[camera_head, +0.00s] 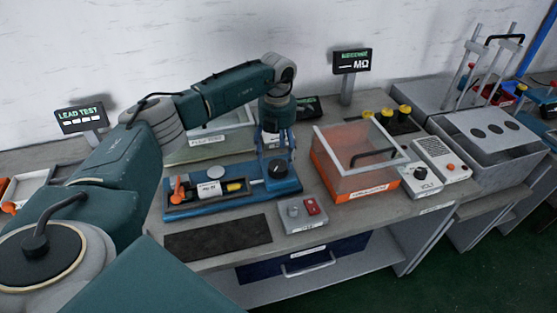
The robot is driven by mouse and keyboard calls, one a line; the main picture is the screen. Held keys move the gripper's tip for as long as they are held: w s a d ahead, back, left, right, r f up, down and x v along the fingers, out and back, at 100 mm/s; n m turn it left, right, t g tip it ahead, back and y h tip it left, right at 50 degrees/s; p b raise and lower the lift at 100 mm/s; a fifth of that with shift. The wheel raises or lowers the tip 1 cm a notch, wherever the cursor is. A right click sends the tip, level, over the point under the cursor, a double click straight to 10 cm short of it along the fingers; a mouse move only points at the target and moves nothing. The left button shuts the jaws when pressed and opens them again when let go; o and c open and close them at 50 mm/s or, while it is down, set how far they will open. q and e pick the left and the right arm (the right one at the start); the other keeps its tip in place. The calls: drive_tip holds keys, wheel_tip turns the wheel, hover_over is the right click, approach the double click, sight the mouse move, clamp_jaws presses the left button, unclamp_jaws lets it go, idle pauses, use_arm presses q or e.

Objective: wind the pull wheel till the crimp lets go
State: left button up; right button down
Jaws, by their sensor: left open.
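The pull tester is a long blue base (205,209) on the bench in the middle of the head view. At its right end is a black round pull wheel (279,171). An orange lever (178,189), a white labelled cylinder (209,189) and a small yellow part (236,186) sit along its left part. The crimp is too small to make out. My left arm reaches over from the left, and my left gripper (275,148) points down just above the wheel, open. I cannot tell whether its fingers touch the wheel. My right gripper is out of view.
A grey box with a red switch (312,207) and a dark mat (217,239) lie in front. A clear-lidded orange box (361,160) stands right, beside a VOLT unit (418,181). Two displays stand behind: LEAD TEST (81,119) and one reading MΩ (352,62).

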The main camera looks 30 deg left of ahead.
sight(278, 165)
use_arm(q)
drive_tip(key=f, duration=0.3)
drive_tip(key=shift+w+d+f+p, duration=0.1)
drive_tip(key=shift+w+p, duration=0.1)
drive_tip(key=shift+p, duration=0.1)
drive_tip(key=shift+f, duration=0.85)
drive_tip(key=c, duration=0.9)
drive_tip(key=shift+c, duration=1.3)
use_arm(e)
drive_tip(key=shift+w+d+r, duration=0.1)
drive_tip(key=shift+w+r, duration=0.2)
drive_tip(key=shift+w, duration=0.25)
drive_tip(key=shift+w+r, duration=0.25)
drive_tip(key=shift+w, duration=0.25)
